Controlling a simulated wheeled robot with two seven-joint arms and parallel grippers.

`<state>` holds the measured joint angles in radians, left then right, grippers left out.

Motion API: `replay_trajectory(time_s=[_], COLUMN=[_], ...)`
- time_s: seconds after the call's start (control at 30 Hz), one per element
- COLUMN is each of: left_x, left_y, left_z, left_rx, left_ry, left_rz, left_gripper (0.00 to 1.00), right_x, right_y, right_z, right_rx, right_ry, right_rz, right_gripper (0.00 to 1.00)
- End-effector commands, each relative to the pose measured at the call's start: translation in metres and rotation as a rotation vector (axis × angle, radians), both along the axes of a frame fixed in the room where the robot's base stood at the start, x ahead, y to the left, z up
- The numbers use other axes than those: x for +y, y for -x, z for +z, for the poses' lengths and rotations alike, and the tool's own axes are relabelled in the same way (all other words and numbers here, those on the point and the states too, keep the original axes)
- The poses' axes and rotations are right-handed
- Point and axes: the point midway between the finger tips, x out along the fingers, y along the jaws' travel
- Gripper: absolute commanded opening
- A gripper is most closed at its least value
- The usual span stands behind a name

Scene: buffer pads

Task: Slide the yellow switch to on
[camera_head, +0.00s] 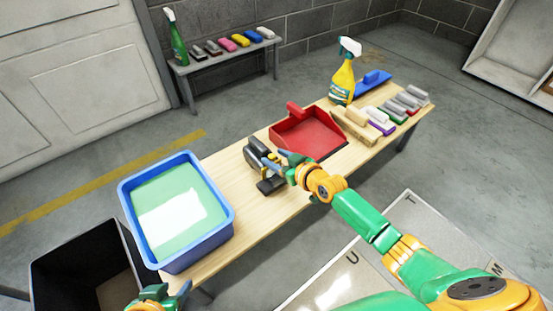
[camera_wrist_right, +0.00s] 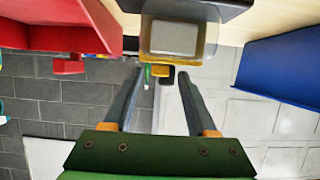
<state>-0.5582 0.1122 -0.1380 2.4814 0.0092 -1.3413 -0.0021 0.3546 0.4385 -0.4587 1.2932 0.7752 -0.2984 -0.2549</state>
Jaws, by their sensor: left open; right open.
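A black device (camera_head: 256,151) stands on the wooden table, left of the red dustpan. In the right wrist view it shows a grey panel in a yellow frame (camera_wrist_right: 176,38). A small yellow part (camera_wrist_right: 161,70), which looks like the switch, shows below the panel between the fingertips; its on or off position is not clear. My right gripper (camera_head: 275,160) is open at the device, its fingers (camera_wrist_right: 160,78) on either side of the small yellow part in that view. I cannot tell if they touch it. My left gripper (camera_head: 172,292) is open and empty at the lower left, only partly in view.
A blue tub (camera_head: 225,220) with green and white contents stands left of the device. The red dustpan (camera_head: 318,146) is close on the right. A yellow spray bottle (camera_head: 343,80) and several brushes stand farther right. A black bin (camera_head: 60,262) is at the lower left.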

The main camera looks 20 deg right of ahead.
Motion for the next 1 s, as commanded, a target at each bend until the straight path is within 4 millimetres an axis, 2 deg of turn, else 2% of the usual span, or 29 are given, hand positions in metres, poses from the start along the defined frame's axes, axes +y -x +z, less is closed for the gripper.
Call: replay_trajectory(time_s=[0.13, 0.3, 0.33, 0.37, 1.0], left_x=[0.0000, 0.0000, 0.0000, 0.0000, -0.0003], left_y=[0.0000, 0.0001, 0.0001, 0.0001, -0.0003], left_z=[0.0001, -0.0001, -0.0001, -0.0001, 0.0002], left_rx=[0.000, 0.001, 0.001, 0.001, 0.000], left_ry=[0.000, 0.000, 0.000, 0.000, 0.001], left_rz=[0.000, 0.000, 0.000, 0.000, 0.000], left_gripper=[0.50, 0.50, 0.50, 0.50, 0.50], right_x=[0.0001, 0.0000, 0.0000, 0.0000, 0.0000], right_y=[0.0001, 0.0002, 0.0002, 0.0002, 0.0003], right_z=[0.0003, 0.0002, 0.0002, 0.0002, 0.0000], right_rx=[0.000, 0.000, 0.000, 0.000, 0.000], right_ry=[0.000, 0.000, 0.000, 0.000, -0.001], right_rz=[0.000, 0.000, 0.000, 0.000, 0.000], right_gripper=[0.57, 0.12, 0.04, 0.00, 0.00])
